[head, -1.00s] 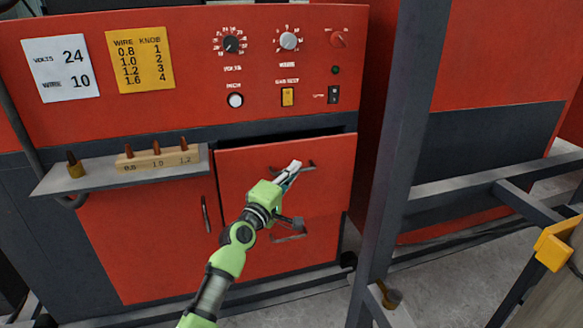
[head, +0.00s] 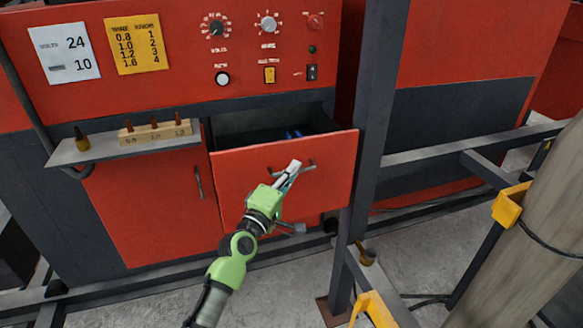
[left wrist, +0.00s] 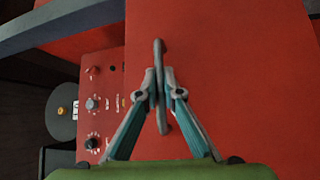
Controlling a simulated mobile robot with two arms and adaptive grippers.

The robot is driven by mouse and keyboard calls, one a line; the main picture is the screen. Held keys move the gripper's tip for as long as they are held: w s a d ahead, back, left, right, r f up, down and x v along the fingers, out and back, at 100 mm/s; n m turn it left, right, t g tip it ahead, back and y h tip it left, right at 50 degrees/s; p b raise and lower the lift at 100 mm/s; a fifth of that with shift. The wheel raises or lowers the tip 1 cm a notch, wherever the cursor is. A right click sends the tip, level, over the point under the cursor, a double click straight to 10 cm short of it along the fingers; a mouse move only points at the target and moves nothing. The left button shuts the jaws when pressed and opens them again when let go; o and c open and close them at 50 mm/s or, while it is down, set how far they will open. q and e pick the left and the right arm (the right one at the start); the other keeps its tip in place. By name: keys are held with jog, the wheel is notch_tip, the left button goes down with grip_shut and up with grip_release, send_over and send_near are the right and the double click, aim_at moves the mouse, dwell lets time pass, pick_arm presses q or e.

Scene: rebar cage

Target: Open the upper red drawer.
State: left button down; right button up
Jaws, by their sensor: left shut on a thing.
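The upper red drawer (head: 240,187) stands pulled out of the red cabinet in the head view. Its dark inside shows behind the front, with something blue (head: 293,134) in it. My left gripper (head: 294,168) is at the drawer's front, shut on its handle (head: 312,166). In the left wrist view the two fingertips (left wrist: 160,90) pinch the handle bar (left wrist: 160,55) from both sides. The lower drawer is mostly hidden behind the upper one and my arm. My right gripper is not in view.
A grey shelf (head: 80,154) with a wooden block of tips (head: 156,132) juts out left of the drawer. A dark upright post (head: 372,130) stands close on the right. A yellow bracket (head: 510,205) is further right. Bare floor (head: 150,295) lies in front.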

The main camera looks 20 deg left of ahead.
pick_arm(q)
jog(key=c, duration=2.4)
grip_release()
jog(key=shift+c, duration=0.2)
jog(key=v, duration=1.2)
